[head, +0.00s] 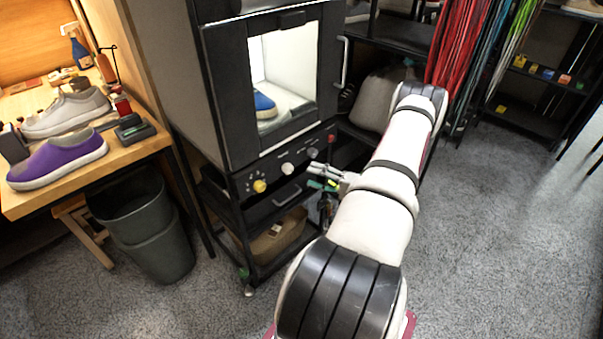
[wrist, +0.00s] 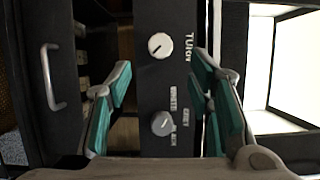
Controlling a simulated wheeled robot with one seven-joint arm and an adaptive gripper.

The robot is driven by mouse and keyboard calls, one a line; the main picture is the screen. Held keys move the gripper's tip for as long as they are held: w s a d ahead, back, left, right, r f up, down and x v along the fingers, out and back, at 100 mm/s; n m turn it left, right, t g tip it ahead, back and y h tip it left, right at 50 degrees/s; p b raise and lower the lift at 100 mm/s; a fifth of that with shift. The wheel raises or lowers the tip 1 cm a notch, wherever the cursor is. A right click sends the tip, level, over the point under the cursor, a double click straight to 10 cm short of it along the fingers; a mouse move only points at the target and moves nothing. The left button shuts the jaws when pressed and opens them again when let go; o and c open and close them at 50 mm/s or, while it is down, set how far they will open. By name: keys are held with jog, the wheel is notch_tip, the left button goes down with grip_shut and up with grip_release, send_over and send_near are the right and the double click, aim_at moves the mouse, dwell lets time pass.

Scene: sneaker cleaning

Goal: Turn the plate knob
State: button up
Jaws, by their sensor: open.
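A white round knob (head: 287,168) sits in the middle of the dark control strip below the cabinet window. In the wrist view this white knob (wrist: 160,45) has a label beginning "TURN". A grey knob (head: 313,153) is to its right, and this grey knob (wrist: 163,123) also shows in the wrist view. A yellow knob (head: 260,186) is at the left. No label reading "plate" is legible. My gripper (head: 325,185) is in front of the strip's right part. In the wrist view my gripper (wrist: 162,75) is open and empty, its teal fingers apart, the white knob just beyond the tips.
The cabinet (head: 222,95) has a lit window with a blue shoe (head: 264,104) inside and a vertical door handle (head: 343,62). A drawer handle (head: 287,195) is below the knobs. A bin (head: 150,230) and a shoe table (head: 150,148) are left. Floor at right is clear.

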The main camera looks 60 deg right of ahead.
jog(key=shift+s+d, duration=0.15)
jog(key=shift+s, duration=0.9)
jog(key=shift+s+d, duration=0.15)
jog(key=shift+s, duration=0.85)
